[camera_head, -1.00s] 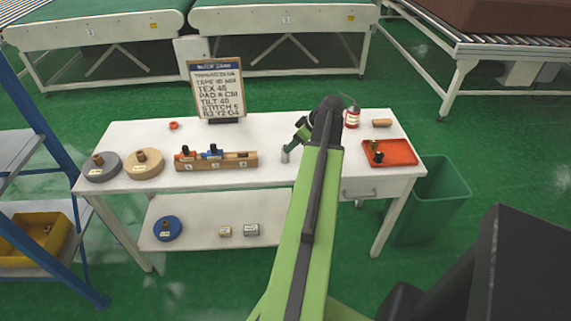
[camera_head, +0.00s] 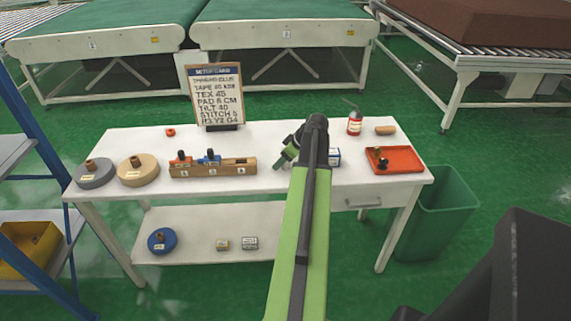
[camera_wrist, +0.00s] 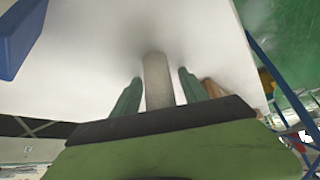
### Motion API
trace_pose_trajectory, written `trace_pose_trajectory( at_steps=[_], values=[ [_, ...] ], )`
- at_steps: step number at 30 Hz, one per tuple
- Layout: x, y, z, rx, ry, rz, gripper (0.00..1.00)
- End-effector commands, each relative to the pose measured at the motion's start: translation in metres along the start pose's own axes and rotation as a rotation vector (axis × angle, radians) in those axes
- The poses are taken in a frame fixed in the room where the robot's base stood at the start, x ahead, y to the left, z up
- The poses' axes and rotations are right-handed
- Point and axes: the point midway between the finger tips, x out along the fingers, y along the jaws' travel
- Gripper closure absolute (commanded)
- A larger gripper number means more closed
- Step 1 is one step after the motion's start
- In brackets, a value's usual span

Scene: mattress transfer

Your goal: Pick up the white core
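The white core (camera_wrist: 157,82) is a pale upright cylinder on the white table, seen in the wrist view between the two green fingers of my gripper (camera_wrist: 160,76). A narrow gap shows on each side of it, so the gripper is open around the core and not visibly pressing on it. In the head view my gripper (camera_head: 283,159) is low over the table's middle, right of the wooden rack, and the core is hidden by it or too small to make out.
The wooden rack (camera_head: 213,171) with red and blue pieces stands left of my gripper. A blue-and-white box (camera_head: 335,157) is just right of my arm. An orange tray (camera_head: 408,164), a red bottle (camera_head: 354,122) and a setup card (camera_head: 217,98) are also on the table.

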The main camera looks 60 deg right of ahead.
Motion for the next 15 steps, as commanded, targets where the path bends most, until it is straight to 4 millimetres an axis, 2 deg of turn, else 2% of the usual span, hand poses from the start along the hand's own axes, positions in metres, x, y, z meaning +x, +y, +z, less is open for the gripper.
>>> trace_pose_trajectory(
  at_steps=[2,11,15],
  values=[
    [-0.0005,0.0,-0.0001,0.0,0.0,0.0,0.6],
    [-0.0005,0.0001,0.0001,0.0,0.0,0.0,0.99],
    [-0.0006,0.0001,0.0001,0.0,0.0,0.0,1.0]
  ],
)
